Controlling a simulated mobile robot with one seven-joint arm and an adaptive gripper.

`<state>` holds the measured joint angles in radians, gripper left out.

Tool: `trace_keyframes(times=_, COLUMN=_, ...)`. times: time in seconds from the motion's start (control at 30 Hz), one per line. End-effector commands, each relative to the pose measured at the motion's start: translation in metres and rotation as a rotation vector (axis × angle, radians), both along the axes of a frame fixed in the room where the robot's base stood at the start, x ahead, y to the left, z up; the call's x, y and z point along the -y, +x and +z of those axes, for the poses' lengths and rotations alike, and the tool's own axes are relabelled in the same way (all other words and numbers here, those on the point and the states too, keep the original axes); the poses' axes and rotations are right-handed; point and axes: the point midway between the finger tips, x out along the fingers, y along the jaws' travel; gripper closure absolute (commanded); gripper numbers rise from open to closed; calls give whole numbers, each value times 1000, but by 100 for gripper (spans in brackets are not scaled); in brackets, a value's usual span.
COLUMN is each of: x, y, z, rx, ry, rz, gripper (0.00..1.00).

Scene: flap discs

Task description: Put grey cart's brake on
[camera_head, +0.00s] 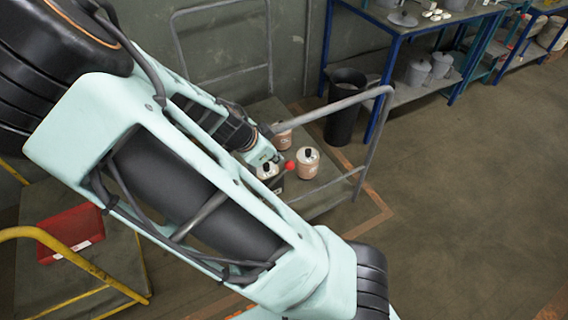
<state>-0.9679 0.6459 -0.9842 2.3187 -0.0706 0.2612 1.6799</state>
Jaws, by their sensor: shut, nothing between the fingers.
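The grey cart (374,140) stands in the middle of the view, with grey tube rails at its near and far ends and a flat deck. A red ball knob (290,165), which looks like the end of the brake lever, shows just beyond the edge of my arm. The lever below it is mostly hidden, so its position is unclear. My gripper (272,160) is shut and empty, pointing down close to the left of the knob. I cannot tell whether they touch. My arm covers much of the cart's left side.
A yellow-railed cart (75,262) with a red box (70,234) is at lower left. A black bin (345,108) and blue-framed bench (385,65) stand behind. The floor at right is clear.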

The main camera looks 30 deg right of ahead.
Motion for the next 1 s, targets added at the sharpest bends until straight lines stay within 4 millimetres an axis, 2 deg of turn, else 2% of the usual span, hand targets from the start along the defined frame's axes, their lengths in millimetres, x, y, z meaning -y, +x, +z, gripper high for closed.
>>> trace_keyframes(times=0.2, x=16, y=6, z=-28, rx=-2, ry=-1, rz=-3, gripper=100)
trace_keyframes(times=0.43, x=28, y=11, z=-47, rx=-1, ry=-2, rz=-1, gripper=100)
trace_keyframes(times=0.63, x=32, y=14, z=-54, rx=0, ry=-1, rz=0, gripper=100)
trace_keyframes(times=1.0, x=32, y=14, z=-55, rx=0, ry=1, rz=0, gripper=100)
